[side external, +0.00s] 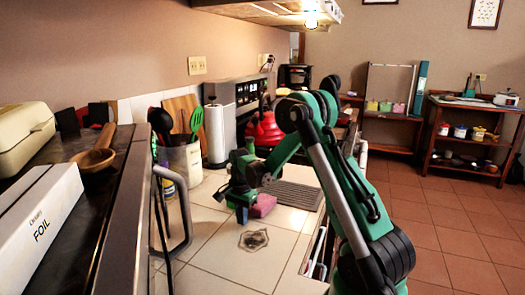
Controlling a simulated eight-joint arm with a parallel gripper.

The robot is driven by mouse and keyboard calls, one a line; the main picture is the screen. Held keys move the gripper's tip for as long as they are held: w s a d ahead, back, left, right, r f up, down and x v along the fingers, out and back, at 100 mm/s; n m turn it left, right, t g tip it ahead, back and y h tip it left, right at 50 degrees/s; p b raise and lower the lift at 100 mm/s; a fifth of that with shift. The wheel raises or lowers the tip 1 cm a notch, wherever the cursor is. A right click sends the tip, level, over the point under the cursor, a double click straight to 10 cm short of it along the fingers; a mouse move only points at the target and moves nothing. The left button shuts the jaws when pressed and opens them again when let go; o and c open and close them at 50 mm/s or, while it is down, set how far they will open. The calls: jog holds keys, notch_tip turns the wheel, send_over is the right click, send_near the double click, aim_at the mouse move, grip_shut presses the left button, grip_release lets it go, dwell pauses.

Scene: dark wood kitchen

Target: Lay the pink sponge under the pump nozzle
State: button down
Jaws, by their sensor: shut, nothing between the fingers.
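The pink sponge (263,205) lies on the pale tiled counter, just right of my gripper and partly behind it. My gripper (241,217) points down close to the counter, shut and empty, beside the sponge's left end. I cannot tell whether it touches the sponge. I cannot make out a pump nozzle in this view; my wrist and gripper hide part of the counter there.
A grey ribbed mat (292,195) lies behind the sponge. A small ornate metal piece (254,240) sits on the tiles in front. A utensil crock (184,165) and paper towel roll (216,135) stand at the back left. The front tiles are mostly clear.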

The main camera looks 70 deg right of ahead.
aim_at(262, 199)
notch_tip(262, 199, up, 10)
jog(key=f, duration=0.1)
jog(key=a+f+h, duration=0.1)
jog(key=f+h, duration=0.2)
jog(key=a+f+n+h, duration=0.1)
jog(key=f+h, duration=0.1)
jog(key=shift+a+g, duration=0.3)
jog(key=shift+g, duration=0.1)
jog(key=shift+s+a+f+h, duration=0.2)
jog(key=shift+h, duration=0.8)
jog(key=d, duration=1.1)
jog(key=shift+s+d, duration=0.25)
jog(key=shift+s, duration=0.15)
jog(key=shift+d+f, duration=0.2)
jog(key=shift+d, duration=0.05)
jog(key=shift+f, duration=0.6)
jog(key=shift+a, duration=0.1)
